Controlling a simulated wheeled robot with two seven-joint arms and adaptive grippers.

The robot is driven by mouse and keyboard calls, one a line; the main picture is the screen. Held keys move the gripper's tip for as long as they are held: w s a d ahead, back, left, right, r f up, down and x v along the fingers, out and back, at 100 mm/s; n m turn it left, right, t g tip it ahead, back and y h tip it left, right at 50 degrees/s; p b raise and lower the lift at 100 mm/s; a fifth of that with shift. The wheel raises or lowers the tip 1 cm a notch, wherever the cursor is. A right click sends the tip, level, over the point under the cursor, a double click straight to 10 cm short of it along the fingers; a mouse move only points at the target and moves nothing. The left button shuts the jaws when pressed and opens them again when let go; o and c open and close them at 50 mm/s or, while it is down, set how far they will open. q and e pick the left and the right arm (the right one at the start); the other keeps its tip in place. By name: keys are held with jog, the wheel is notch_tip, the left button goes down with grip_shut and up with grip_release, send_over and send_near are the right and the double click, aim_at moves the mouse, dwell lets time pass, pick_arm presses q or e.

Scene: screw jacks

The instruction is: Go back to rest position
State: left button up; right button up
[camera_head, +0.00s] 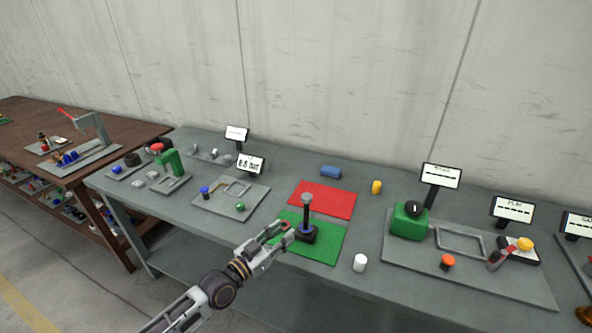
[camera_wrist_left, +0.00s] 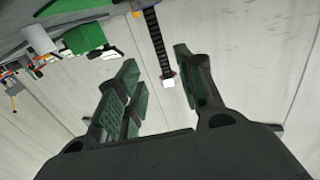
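The screw jack (camera_head: 307,218) stands upright on the green mat (camera_head: 328,253), with a dark base, a dark stem and a grey top. My left gripper (camera_head: 284,231) is just left of and in front of the jack in the head view. In the left wrist view the gripper (camera_wrist_left: 158,95) is open, its green-padded fingers apart. A dark threaded rod (camera_wrist_left: 154,40) with a pale end shows in the gap between them, seemingly beyond the fingertips. I see nothing held. My right gripper is not in view.
A red mat (camera_head: 323,199) lies behind the green one. A white cylinder (camera_head: 360,263), a yellow one (camera_head: 377,187) and a blue one (camera_head: 330,171) are on the grey table. A board with a green block (camera_head: 409,221) is at right; other boards stand at left.

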pick_arm(q)
jog(key=s+f+g+y, duration=0.45)
jog(key=s+f, duration=0.25)
jog(key=s, duration=0.2)
jog(key=s+a+f+n+g+y, duration=0.2)
jog(key=s+a+n+g+y, duration=0.1)
jog(key=s+a, duration=0.4)
jog(key=s+a+f+n+g+y, duration=0.2)
jog(key=s+a+g+y, duration=0.15)
jog(key=s+a, duration=0.35)
jog(key=s+f+g, duration=0.1)
jog(key=s+f, duration=0.2)
jog(key=f, duration=3)
jog(key=s+a+f+g, duration=0.1)
jog(key=s+a+f, duration=0.2)
jog(key=s+f, duration=1.6)
jog(key=s, duration=0.3)
jog(key=shift+s+a+f+g, duration=0.15)
jog(key=shift+s+f+g, duration=0.15)
jog(key=shift+s+f, duration=0.1)
